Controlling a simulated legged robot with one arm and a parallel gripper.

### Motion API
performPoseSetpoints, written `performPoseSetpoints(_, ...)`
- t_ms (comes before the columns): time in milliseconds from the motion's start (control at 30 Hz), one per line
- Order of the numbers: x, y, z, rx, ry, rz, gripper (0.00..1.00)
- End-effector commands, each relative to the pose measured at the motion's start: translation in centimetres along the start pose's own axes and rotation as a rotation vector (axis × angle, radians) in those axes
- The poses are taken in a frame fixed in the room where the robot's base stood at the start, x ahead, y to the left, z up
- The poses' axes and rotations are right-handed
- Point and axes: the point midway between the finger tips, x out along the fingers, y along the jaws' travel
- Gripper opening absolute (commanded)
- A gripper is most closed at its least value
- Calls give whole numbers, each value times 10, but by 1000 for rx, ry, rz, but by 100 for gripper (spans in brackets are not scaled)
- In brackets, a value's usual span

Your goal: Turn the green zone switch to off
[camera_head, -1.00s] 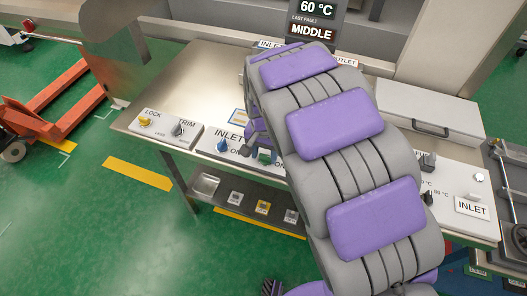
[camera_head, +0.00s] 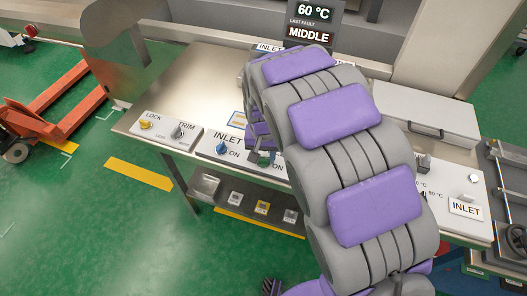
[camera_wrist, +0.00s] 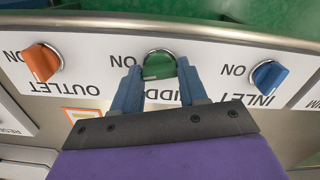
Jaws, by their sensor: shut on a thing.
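The green zone switch (camera_wrist: 160,66) is a round knob with a silver rim, on the white label strip in the wrist view. The middle label beside it is partly covered, with "ON" readable upside down. My gripper (camera_wrist: 158,72) has its two blue fingers on either side of the green knob and is shut on it. In the head view the green switch (camera_head: 265,160) shows only in part beneath my gripper (camera_head: 259,150), and my arm hides much of the panel. How far the knob is turned is hard to tell.
The orange outlet switch (camera_wrist: 41,62) and blue inlet switch (camera_wrist: 268,76) flank the green one. In the head view, yellow lock (camera_head: 146,123) and grey trim (camera_head: 178,132) knobs sit left. A lower shelf (camera_head: 250,204) holds several small parts. The metal tabletop (camera_head: 185,85) is mostly clear.

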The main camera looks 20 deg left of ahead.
Motion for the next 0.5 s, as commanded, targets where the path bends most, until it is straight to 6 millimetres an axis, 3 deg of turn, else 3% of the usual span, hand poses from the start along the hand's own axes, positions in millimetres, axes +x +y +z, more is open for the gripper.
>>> performPoseSetpoints(500, -3, -2, -1, -492, 2, -2, 12)
